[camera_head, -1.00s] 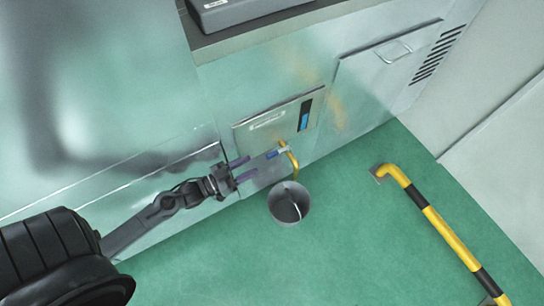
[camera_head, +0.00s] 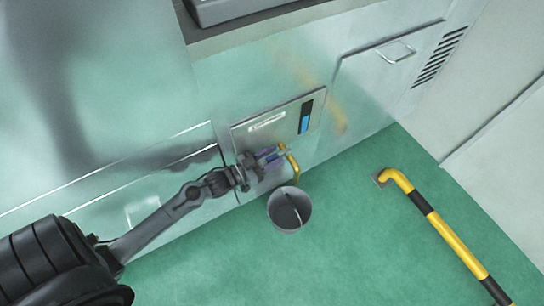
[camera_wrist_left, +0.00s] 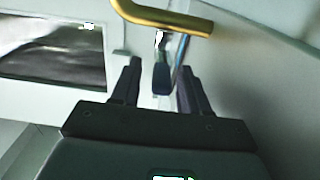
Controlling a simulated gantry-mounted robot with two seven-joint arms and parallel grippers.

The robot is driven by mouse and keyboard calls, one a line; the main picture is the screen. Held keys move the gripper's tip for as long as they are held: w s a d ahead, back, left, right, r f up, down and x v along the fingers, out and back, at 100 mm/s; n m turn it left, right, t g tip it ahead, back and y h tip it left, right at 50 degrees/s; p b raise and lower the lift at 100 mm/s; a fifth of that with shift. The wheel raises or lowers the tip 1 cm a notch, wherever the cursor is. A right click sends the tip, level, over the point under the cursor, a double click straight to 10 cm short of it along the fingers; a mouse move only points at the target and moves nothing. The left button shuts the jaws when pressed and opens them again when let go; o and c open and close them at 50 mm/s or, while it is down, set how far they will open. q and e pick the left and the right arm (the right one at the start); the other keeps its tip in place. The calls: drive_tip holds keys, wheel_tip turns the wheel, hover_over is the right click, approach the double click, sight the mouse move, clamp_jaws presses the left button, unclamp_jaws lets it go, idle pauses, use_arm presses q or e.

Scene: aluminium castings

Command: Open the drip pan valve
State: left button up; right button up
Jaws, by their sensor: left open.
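The drip pan valve has a dark blue lever grip (camera_wrist_left: 161,78) on a bright metal stem, below a brass-yellow pipe (camera_wrist_left: 165,18) in the left wrist view. In the head view the yellow pipe (camera_head: 294,168) bends down from the cabinet front, and the lever is largely covered by my gripper. My left gripper (camera_head: 269,157) is open at the valve, and its two fingers stand on either side of the lever grip in the left wrist view. I cannot tell whether either finger touches it. My right gripper is not in view.
A grey bucket (camera_head: 273,213) stands on the green floor below the pipe. A panel with a blue level gauge (camera_head: 305,118) is just above the valve. A yellow-and-black floor rail (camera_head: 450,241) is at the right. The floor between bucket and rail is clear.

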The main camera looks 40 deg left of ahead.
use_arm(q)
clamp_jaws()
idle(0.3)
